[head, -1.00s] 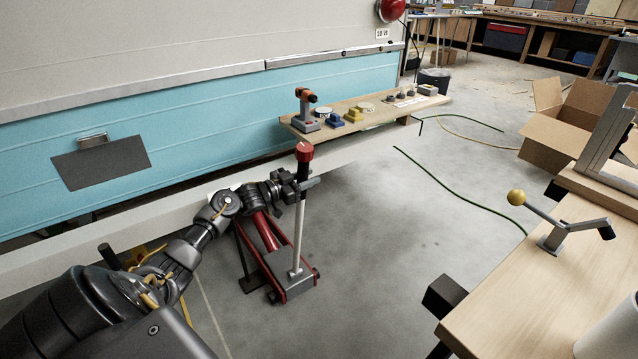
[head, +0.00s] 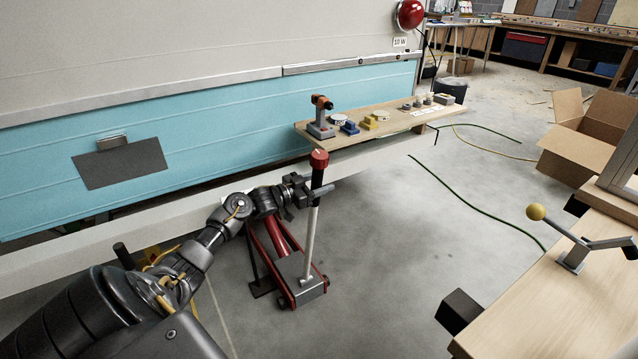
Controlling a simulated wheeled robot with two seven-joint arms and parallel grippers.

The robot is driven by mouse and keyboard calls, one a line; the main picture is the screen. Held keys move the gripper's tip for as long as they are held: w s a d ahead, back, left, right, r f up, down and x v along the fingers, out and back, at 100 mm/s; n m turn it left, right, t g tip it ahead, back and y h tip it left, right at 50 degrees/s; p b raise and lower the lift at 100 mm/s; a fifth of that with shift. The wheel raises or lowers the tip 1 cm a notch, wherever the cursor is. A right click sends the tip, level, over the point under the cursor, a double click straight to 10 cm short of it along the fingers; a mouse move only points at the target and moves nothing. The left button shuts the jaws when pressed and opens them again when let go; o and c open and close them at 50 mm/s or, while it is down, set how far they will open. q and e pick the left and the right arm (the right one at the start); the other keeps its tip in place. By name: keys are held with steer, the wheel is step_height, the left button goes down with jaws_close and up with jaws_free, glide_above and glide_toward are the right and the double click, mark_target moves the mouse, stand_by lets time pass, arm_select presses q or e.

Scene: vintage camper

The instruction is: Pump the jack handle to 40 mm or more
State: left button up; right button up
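The red floor jack (head: 275,240) stands on the concrete floor beside the camper's lower edge. Its handle (head: 309,235) rises nearly upright from a grey block at the jack's near end. The handle has a black grip and a red knob (head: 319,158) on top. My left gripper (head: 318,190) reaches in from the left and is at the black grip just below the knob. Its fingers lie around the grip and look closed on it. The far part of the jack is partly hidden by my arm. My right gripper is not in view.
A low wooden shelf (head: 370,137) with an orange and grey tool and small parts runs along the turquoise camper wall (head: 220,130). A workbench (head: 560,310) with a yellow-knobbed lever fills the right. A cardboard box (head: 585,140) and green hose (head: 470,205) lie beyond. Floor right of the jack is clear.

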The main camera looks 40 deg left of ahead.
arm_select(q)
steer(key=shift+s+a+f, duration=0.1)
steer(key=shift+s, duration=0.3)
steer(key=p+v, duration=0.1)
steer(key=v, duration=0.9)
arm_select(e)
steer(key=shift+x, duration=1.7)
